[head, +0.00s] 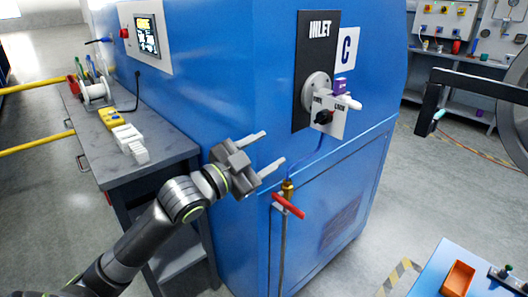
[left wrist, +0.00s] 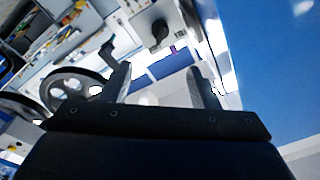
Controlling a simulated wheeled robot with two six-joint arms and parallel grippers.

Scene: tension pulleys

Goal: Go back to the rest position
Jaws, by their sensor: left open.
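My left gripper (head: 276,152) is open and empty in the head view, its two pale fingers apart in front of the blue machine (head: 220,60). It is left of and below the inlet panel, and just above and left of a red-handled valve (head: 288,206). In the left wrist view its fingers (left wrist: 160,85) also stand apart with nothing between them. My left arm comes in from the lower left. My right gripper does not show.
The inlet panel (head: 318,60) carries a white and purple fitting (head: 342,92) and a black knob. A grey bench (head: 165,145) with a spool stands at the left. A blue table with an orange bin (head: 458,279) is at the lower right. Open floor lies between.

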